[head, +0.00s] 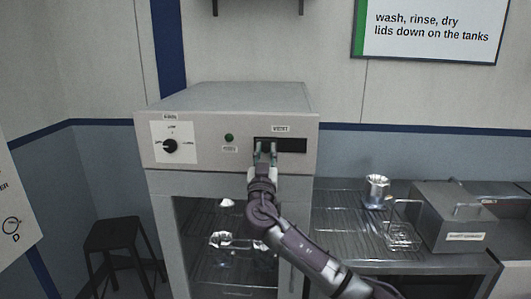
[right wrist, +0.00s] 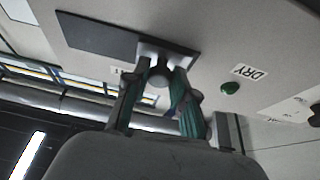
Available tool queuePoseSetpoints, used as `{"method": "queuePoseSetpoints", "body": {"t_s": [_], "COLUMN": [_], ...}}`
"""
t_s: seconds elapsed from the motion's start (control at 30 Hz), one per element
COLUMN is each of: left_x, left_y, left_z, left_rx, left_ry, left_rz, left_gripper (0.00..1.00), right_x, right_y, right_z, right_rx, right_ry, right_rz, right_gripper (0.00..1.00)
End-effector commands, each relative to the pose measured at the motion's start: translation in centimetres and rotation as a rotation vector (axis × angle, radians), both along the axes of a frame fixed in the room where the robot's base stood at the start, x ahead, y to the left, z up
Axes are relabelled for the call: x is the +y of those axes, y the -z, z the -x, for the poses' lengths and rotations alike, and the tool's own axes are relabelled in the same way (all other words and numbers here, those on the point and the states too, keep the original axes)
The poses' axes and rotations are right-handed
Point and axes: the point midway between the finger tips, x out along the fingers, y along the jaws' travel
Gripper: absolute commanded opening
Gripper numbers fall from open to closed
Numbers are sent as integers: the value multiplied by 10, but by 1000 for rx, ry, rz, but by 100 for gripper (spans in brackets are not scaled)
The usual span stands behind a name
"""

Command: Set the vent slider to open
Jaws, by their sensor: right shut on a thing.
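The vent slider's dark slot (head: 293,146) is on the upper right of the cabinet's front panel, under a small label (head: 281,128). My right gripper (head: 265,152) is at the slot's left end in the head view. In the right wrist view, the slot (right wrist: 95,34) runs across the panel, and my right gripper (right wrist: 158,84) is shut on the slider's knob (right wrist: 158,73), at the end nearer the green button. The fingers partly hide the knob and the label. The label's end markings are not readable. My left gripper is not in view.
The cabinet (head: 160,115) also has a rotary dial (head: 170,146) and a green button (head: 229,138), also in the right wrist view (right wrist: 230,88). A dark stool (head: 113,234) stands left.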

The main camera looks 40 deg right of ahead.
Motion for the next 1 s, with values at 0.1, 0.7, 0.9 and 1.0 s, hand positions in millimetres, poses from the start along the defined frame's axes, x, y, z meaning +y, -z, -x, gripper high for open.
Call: {"method": "queuePoseSetpoints", "body": {"t_s": [0.1, 0.7, 0.9, 1.0], "left_x": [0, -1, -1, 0], "left_y": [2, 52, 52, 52], "left_z": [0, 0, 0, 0], "left_rx": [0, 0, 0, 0], "left_ry": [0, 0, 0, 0], "left_rz": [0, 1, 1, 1], "left_gripper": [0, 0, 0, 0], "right_x": [-1, -58, -58, -58], "right_y": [2, 0, 0, 0], "right_z": [1, 52, 52, 52], "right_rx": [1, 0, 0, -1], "right_ry": [0, 1, 2, 2], "right_rz": [-1, 0, -1, -1], "right_gripper": [0, 0, 29, 45]}}
